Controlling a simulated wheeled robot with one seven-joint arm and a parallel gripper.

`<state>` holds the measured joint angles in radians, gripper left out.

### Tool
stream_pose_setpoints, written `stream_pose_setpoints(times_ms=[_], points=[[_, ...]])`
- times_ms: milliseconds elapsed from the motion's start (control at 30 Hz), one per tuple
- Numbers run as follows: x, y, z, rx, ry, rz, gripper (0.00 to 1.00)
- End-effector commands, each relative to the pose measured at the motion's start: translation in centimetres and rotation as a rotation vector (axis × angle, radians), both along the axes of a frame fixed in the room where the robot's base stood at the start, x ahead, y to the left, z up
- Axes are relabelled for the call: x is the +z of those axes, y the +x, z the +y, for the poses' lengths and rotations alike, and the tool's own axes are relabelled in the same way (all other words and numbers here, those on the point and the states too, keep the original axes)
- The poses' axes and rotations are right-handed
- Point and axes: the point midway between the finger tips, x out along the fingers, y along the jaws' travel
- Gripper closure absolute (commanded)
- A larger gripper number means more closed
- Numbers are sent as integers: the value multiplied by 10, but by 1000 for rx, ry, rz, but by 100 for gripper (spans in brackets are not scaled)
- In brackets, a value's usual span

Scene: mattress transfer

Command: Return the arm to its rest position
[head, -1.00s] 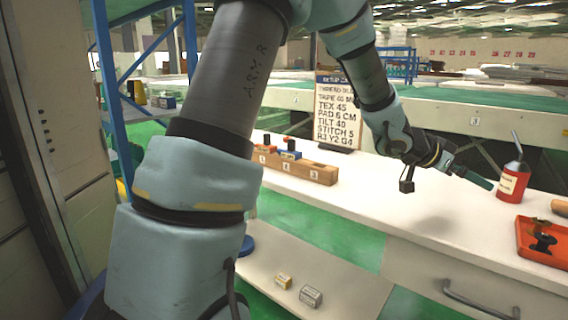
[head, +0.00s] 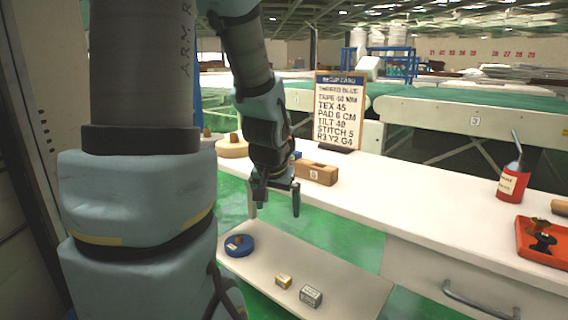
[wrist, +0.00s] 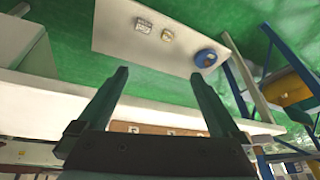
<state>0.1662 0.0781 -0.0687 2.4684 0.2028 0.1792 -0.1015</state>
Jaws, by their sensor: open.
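My gripper (head: 275,200) hangs with its fingers pointing down, just in front of the white table's near edge, above the left part of the low shelf. It is open, with nothing between its fingers. In the wrist view my two green fingers (wrist: 160,95) are spread wide apart, with the shelf and green floor beyond them. My arm comes down from the top of the head view and hides part of the wooden block and the table's left end.
The white table (head: 420,200) holds a numbered wooden block (head: 318,174), a setup card (head: 340,110), a red oil can (head: 513,178) and an orange tray (head: 545,258). The low shelf (head: 350,285) carries a blue roll (head: 239,245) and two small boxes (head: 311,296). The table's middle is clear.

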Motion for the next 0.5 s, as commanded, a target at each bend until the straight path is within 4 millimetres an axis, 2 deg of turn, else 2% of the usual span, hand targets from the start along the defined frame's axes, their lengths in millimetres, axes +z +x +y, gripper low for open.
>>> stream_pose_setpoints(times_ms=[33, 200, 233, 300, 333, 500], points=[[-3, -14, 15, 50, 1, 38, 0], [-11, -62, 51, 203, -24, 175, 0], [-12, -71, 55, 227, -31, 200, 0], [-24, -91, 51, 220, -11, 307, 0], [-9, -88, 51, 221, -14, 296, 0], [25, -87, 51, 219, -13, 289, 0]])
